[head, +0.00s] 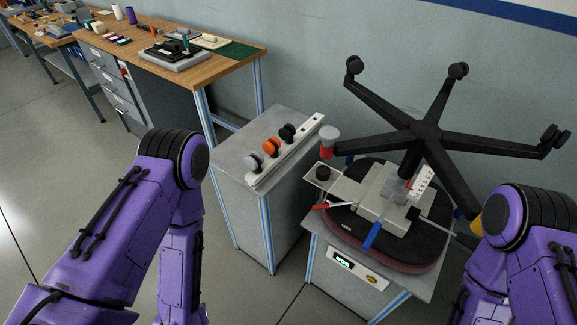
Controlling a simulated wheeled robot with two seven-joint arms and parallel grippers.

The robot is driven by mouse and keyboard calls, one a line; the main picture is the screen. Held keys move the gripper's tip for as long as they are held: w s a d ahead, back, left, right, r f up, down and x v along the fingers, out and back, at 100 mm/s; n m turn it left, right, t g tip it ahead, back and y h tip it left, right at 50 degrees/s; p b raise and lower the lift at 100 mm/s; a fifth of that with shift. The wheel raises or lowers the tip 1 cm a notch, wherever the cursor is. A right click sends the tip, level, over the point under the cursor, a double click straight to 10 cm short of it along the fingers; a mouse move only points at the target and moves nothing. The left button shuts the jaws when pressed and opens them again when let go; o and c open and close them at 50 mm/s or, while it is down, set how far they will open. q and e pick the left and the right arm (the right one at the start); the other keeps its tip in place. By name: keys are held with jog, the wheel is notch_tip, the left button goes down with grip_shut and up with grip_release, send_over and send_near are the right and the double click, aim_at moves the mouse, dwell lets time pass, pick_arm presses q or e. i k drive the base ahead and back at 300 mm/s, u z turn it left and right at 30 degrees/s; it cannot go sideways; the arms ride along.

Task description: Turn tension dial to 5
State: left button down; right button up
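An upturned office chair shows a black five-arm base (427,130) with casters pointing up. Its round dark seat (345,235) lies on a grey stand (311,222). A pale mechanism plate (372,196) sits on the seat's underside. A dark round knob (323,173) at the plate's left end may be the tension dial; no number can be read on it. A white marked scale (421,182) stands beside the central column. A red lever (333,206) and a blue lever (373,237) stick out from the mechanism. Both my arms show, but neither gripper is in view.
A red-and-grey knob (328,142) stands near the chair base. A green display (343,260) is on the stand's front. A wooden workbench (225,65) stands behind.

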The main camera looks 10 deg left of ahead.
aim_at(323, 173)
jog(key=u, duration=0.05)
jog(key=k, duration=0.6)
jog(key=z, duration=0.55)
jog(key=i, duration=1.2)
jog(key=u, duration=0.4)
